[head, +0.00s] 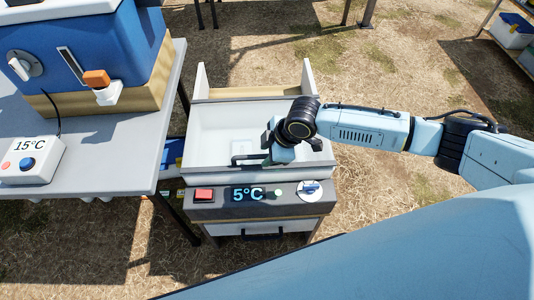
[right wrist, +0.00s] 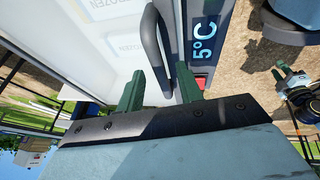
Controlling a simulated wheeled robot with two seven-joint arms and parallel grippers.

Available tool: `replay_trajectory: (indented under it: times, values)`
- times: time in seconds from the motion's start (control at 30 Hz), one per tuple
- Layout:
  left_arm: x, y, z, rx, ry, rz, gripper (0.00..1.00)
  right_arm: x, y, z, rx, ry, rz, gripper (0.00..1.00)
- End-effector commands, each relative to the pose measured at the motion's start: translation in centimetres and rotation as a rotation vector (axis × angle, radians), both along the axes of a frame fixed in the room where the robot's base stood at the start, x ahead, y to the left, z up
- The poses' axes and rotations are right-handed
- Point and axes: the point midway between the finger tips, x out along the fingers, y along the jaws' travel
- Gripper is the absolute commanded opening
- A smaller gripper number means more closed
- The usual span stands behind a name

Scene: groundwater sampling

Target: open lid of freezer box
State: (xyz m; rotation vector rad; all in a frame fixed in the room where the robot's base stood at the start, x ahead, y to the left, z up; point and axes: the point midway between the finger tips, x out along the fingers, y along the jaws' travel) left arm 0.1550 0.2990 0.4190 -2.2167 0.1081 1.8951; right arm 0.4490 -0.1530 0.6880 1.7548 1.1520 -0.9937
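The freezer box (head: 215,210) stands in the middle of the head view, with a front panel reading 5°C. Its white lid (head: 215,135) lies flat over the top and looks closed. A dark bar handle (head: 246,158) runs along the lid's front edge; it also shows in the right wrist view (right wrist: 153,42). My right gripper (right wrist: 159,75) has its two green fingers apart, with the handle's near end between them. I cannot tell whether either finger touches it. In the head view my right wrist hides part of the lid. My left gripper (right wrist: 282,75) appears small at the right wrist view's edge, its finger gap unclear.
A grey table (head: 110,150) on the left carries a blue box (head: 110,45) with an orange-topped spout and a white controller (head: 30,160) reading 15°C. The freezer panel has a red switch (head: 204,194) and a knob (head: 311,188). Straw-covered ground lies open to the right.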

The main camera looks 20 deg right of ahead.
Motion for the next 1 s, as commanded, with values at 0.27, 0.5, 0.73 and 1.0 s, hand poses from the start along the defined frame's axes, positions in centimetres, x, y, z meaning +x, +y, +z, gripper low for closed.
replay_trajectory:
  times: [0.27, 0.5, 0.73, 1.0]
  values:
    - [0.32, -0.03, 0.27, 0.000, -0.001, 0.002, 0.36, 0.12, 0.15, -0.33, 0.000, 0.000, 0.000, 0.36]
    - [0.32, -0.03, 0.27, 0.000, -0.002, 0.002, 0.36, 0.12, 0.13, -0.31, 0.000, 0.000, 0.000, 0.18]
    - [0.33, -0.03, 0.27, 0.000, -0.002, 0.001, 0.36, 0.12, 0.12, -0.32, 0.000, 0.000, 0.000, 0.00]
    - [0.37, -0.04, 0.27, 0.000, -0.003, 0.001, 0.36, 0.36, -0.23, -0.30, -0.001, -0.001, -0.006, 0.00]
